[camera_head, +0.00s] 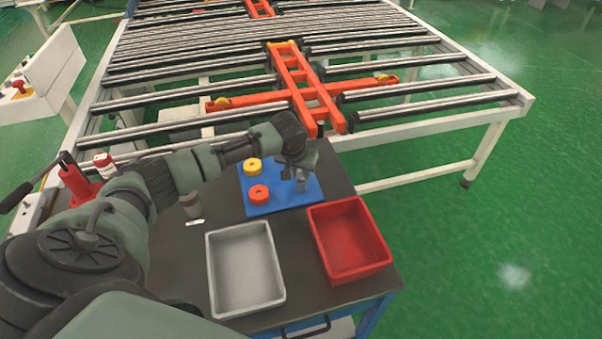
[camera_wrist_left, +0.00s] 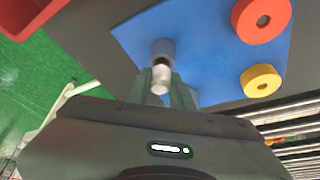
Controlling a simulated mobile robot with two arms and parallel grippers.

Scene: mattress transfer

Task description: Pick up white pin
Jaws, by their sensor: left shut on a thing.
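My left gripper (camera_head: 298,168) is over the right part of the blue board (camera_head: 284,201). In the left wrist view its fingers (camera_wrist_left: 160,77) are shut on a white pin (camera_wrist_left: 160,80), with the pin's pale end toward the camera. A grey round piece (camera_wrist_left: 162,47) shows just beyond the pin, over the blue board (camera_wrist_left: 215,60). I cannot tell whether the pin touches it. In the head view a grey piece (camera_head: 301,184) shows below the gripper, and the pin is not clear. My right gripper is not in view.
An orange ring (camera_head: 259,194) and a yellow ring (camera_head: 253,166) are on the board's left side. A grey tray (camera_head: 283,297) and a red tray (camera_head: 384,262) stand empty in front. A grey cup-like piece (camera_head: 190,204) stands left. A roller conveyor (camera_head: 400,120) lies behind.

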